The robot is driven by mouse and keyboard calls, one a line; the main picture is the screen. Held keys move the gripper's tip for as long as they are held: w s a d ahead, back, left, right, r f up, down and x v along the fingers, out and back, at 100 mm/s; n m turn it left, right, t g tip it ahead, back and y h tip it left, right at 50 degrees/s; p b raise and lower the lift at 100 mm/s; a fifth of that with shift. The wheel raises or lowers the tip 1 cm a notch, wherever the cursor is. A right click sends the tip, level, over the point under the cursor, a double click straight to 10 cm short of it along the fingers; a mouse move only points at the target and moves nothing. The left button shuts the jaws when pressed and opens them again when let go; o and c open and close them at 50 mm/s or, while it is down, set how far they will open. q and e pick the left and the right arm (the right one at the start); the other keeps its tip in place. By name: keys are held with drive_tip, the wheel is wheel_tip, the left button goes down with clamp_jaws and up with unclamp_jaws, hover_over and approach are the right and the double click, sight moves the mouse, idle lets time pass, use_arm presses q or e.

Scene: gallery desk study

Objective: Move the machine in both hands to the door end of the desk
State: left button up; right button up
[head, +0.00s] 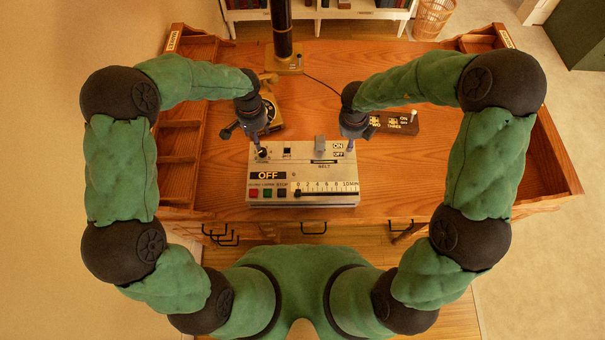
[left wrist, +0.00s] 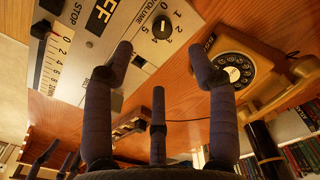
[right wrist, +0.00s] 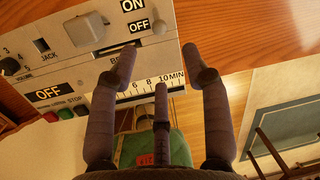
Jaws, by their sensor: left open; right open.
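The machine (head: 300,172) is a pale grey box with dials, a slider scale, OFF labels and coloured buttons. It lies flat on the wooden desk (head: 225,165), near the desk's front edge. My left gripper (head: 257,141) is open above the machine's back left corner, by the volume knob. In the left wrist view, its spread fingers (left wrist: 158,75) have nothing between them. My right gripper (head: 352,143) is open above the back right corner, by the ON/OFF labels. In the right wrist view, its fingers (right wrist: 160,72) are spread and empty. Contact with the machine cannot be told.
A yellow rotary telephone (left wrist: 238,72) stands behind the machine on the left. A dark switch block (head: 398,123) sits back right, and a black column (head: 282,30) stands at the back. Wooden compartments (head: 180,150) line the left side. The desk right of the machine is clear.

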sight(261, 151)
use_arm(q)
wheel_tip(261, 151, down, 11)
drive_tip(key=shift+w, duration=0.15)
use_arm(e)
drive_tip(key=f, duration=0.3)
drive_tip(key=w+f, duration=0.1)
drive_tip(key=f, duration=0.3)
drive_tip(key=d+f, duration=0.1)
drive_tip(key=f, duration=0.2)
drive_tip(key=shift+w+f, duration=0.4)
use_arm(q)
drive_tip(key=c, duration=0.9)
use_arm(e)
drive_tip(key=c, duration=0.9)
use_arm(q)
clamp_jaws()
use_arm(e)
drive_tip(key=shift+d, duration=0.1)
clamp_jaws()
use_arm(q)
drive_tip(key=shift+a+r, duration=0.1)
drive_tip(key=shift+r, duration=0.05)
use_arm(e)
drive_tip(key=shift+w+r, duration=0.1)
